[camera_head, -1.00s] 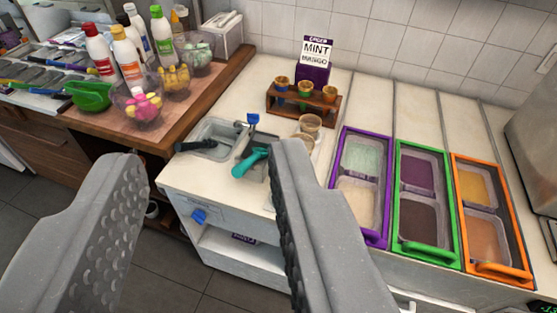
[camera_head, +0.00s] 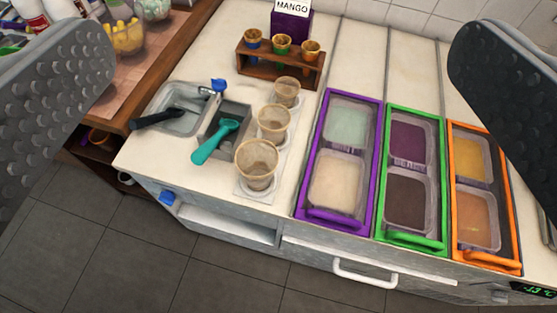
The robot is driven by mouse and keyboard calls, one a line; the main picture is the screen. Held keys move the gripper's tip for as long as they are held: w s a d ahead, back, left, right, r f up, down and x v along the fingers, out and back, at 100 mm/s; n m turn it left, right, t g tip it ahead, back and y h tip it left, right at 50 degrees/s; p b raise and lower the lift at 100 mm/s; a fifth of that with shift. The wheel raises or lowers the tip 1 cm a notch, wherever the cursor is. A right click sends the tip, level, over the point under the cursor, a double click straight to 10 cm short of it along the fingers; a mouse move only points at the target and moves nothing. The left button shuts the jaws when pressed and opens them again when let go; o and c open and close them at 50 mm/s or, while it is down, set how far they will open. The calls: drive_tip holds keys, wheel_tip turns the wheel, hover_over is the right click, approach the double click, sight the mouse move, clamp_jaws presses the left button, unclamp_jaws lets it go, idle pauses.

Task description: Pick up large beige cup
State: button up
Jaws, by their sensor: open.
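Three beige translucent cups stand in a row on a pale mat (camera_head: 250,192) on the white counter. The large beige cup (camera_head: 258,166) is the nearest, at the front of the row. A middle-sized cup (camera_head: 274,122) stands behind it, and a smaller one (camera_head: 287,92) is at the back. My gripper (camera_head: 285,95) is wide open and empty. One finger shows at the upper left and the other at the upper right, with the cups between them in the picture, farther off.
Left of the cups are a sink (camera_head: 178,108) and a grey basin holding a teal scoop (camera_head: 217,140). Behind is a wooden rack (camera_head: 280,66) with cones. To the right are purple (camera_head: 302,200), green (camera_head: 384,215) and orange (camera_head: 457,240) framed topping bins. A white handle (camera_head: 365,279) juts from the counter front.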

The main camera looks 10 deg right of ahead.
drive_tip(key=w+d+f+n+h+p, duration=0.15)
drive_tip(key=w+d+f+p, duration=0.25)
drive_tip(key=w+d+f, duration=0.8)
drive_tip(key=n+g+y+p, duration=0.4)
drive_tip(key=n+y+p, duration=0.25)
drive_tip(key=y, duration=0.35)
approach(248, 150)
drive_tip(key=shift+m, duration=0.5)
drive_tip(key=shift+x, duration=3)
drive_tip(key=shift+r, duration=0.1)
